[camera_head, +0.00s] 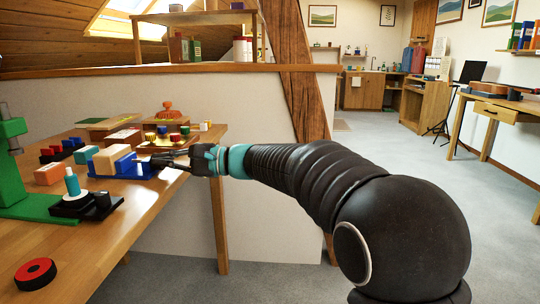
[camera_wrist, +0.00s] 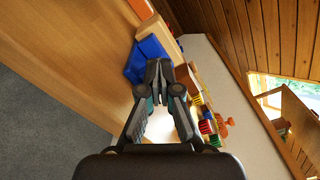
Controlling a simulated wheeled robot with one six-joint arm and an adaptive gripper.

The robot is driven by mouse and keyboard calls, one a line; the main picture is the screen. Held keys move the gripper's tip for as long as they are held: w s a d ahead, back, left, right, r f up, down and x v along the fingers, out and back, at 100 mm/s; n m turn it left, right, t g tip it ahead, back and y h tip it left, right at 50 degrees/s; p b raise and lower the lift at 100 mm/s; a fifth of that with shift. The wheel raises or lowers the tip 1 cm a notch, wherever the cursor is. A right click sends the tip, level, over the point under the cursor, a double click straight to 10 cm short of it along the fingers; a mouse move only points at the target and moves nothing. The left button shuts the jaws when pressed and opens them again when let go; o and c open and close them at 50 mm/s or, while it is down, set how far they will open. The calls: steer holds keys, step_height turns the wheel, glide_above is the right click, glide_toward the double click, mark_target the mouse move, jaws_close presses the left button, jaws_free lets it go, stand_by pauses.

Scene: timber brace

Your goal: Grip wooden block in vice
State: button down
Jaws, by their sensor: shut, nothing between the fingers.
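The blue vice (camera_head: 138,171) stands on the wooden workbench at the left. A pale wooden block (camera_head: 110,159) sits at the vice's left part, upright between blue parts. I cannot tell whether the jaws press on it. My gripper (camera_head: 160,160) points left at the vice's right end, with its fingers shut and empty. In the wrist view the shut fingertips (camera_wrist: 166,66) lie beside the blue vice (camera_wrist: 150,52), and the pale block (camera_wrist: 155,30) is just beyond. Whether the fingertips touch the vice or its handle cannot be told; the fingers hide that end.
A green stand (camera_head: 14,165) and a black holder with a teal peg (camera_head: 73,184) are nearer on the bench. An orange block (camera_head: 48,174) lies left of the vice. Several coloured pots (camera_head: 162,133) stand behind my gripper. A black-and-red disc (camera_head: 36,272) lies near the front.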

steer(key=shift+w+r, duration=0.35)
steer(key=shift+w, duration=0.1)
stand_by(0.4)
steer(key=shift+s+r, duration=0.15)
steer(key=shift+r, duration=0.15)
steer(key=d+b, duration=0.1)
steer(key=d, duration=0.5)
steer(key=shift+s, duration=0.35)
steer(key=shift+r, duration=0.15)
steer(key=shift+w+a+r+m+p, duration=0.1)
steer(key=shift+w+a+m+p, duration=0.5)
steer(key=shift+m, duration=1.35)
steer(key=shift+w+a+f+m+p, duration=0.15)
steer(key=shift+a+m, duration=0.9)
steer(key=shift+m, duration=0.95)
steer(key=shift+w+a+r+m+p, duration=0.25)
steer(key=shift+a+m, duration=0.55)
steer(key=shift+m, duration=1.15)
steer(key=shift+a+f, duration=0.25)
steer(key=shift+a, duration=0.3)
